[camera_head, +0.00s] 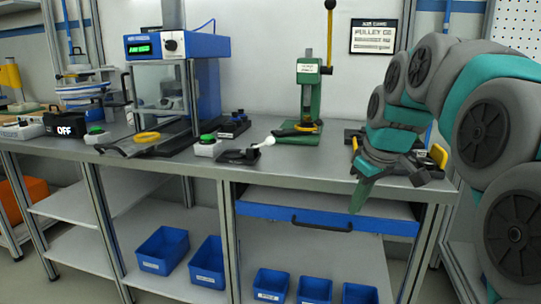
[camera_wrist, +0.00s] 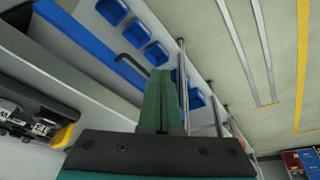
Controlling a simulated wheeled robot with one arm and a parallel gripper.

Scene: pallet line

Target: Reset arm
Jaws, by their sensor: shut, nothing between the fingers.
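My gripper (camera_head: 363,190) hangs at the right end of the workbench, with its green fingers pointing down in front of the bench's front edge. In the wrist view, my gripper's fingers (camera_wrist: 161,92) are pressed together with nothing between them. My grey and teal arm curves in from the right side of the head view. The gripper is close to the blue drawer (camera_head: 280,212) under the bench top, which also shows in the wrist view (camera_wrist: 85,45). I cannot tell whether they touch.
The workbench (camera_head: 300,165) carries a green lever press (camera_head: 308,95), a blue machine (camera_head: 205,60), green buttons and small fixtures. Blue bins (camera_head: 162,250) stand on the shelf below. A black and yellow item (camera_wrist: 40,125) lies near my wrist. Open floor shows in the wrist view.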

